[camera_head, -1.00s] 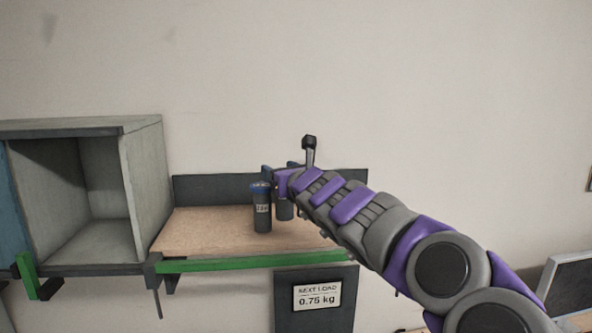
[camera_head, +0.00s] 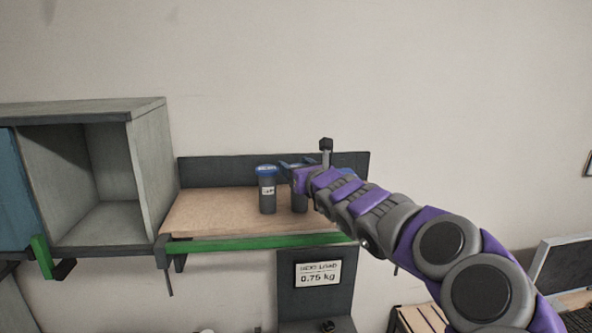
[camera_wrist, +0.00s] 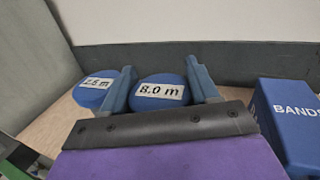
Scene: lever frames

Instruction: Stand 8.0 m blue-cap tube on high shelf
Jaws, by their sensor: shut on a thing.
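The 8.0 m tube shows its blue cap (camera_wrist: 160,92) from above in the wrist view, between the two blue-grey fingers. My gripper (camera_wrist: 162,88) is shut on it. In the head view the grey body of this tube (camera_head: 299,203) shows below my gripper (camera_head: 291,164), upright over the wooden shelf (camera_head: 215,212). Whether its base touches the board is unclear. Another blue-cap tube (camera_head: 267,192) stands upright just to its left. Its cap (camera_wrist: 95,88) in the wrist view has a label that seems to read 2.5 m.
A blue box marked BANDS (camera_wrist: 290,115) is close on the right in the wrist view. A grey open cubby (camera_head: 95,180) adjoins the shelf's left end. A green strip (camera_head: 250,242) edges the front. The board left of the tubes is clear.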

